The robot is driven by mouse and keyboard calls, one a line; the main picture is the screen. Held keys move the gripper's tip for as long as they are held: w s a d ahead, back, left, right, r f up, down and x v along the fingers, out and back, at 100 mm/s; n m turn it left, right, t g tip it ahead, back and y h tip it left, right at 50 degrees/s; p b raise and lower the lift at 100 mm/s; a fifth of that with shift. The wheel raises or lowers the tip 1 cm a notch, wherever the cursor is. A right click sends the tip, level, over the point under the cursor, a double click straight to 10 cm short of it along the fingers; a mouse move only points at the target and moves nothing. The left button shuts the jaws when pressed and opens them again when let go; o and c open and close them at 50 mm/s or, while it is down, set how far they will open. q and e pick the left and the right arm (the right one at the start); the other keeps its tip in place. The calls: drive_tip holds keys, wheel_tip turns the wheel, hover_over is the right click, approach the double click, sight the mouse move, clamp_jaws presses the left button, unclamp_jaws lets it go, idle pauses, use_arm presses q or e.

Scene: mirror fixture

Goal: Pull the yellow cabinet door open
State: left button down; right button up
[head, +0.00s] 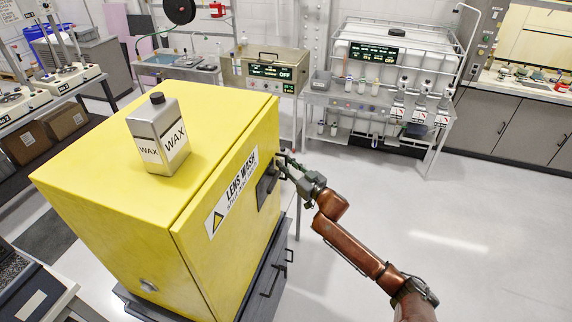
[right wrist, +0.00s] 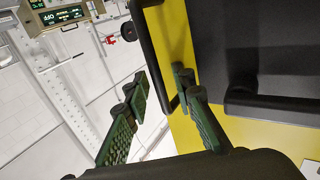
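The yellow cabinet (head: 110,170) has its door (head: 225,235), marked LENS WASH, on the side facing right. The door looks closed, with a thin seam along the top. My right gripper (head: 287,166) is at the door's far edge, beside a dark plate (head: 266,187). In the right wrist view, a black bar handle (right wrist: 158,50) passes between the two green fingers of my right gripper (right wrist: 160,82). The fingers are apart, one on each side of the bar. The right finger lies on the yellow door's side. Whether either finger touches the bar is unclear. My left gripper is not visible.
A WAX can (head: 160,135) stands on the cabinet top. A dark drawer unit (head: 262,275) with handles is below the cabinet. A bench with an instrument (head: 265,72) stands behind. The floor (head: 430,220) right of the door is clear except for my arm.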

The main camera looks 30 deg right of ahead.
clamp_jaws()
idle(0.5)
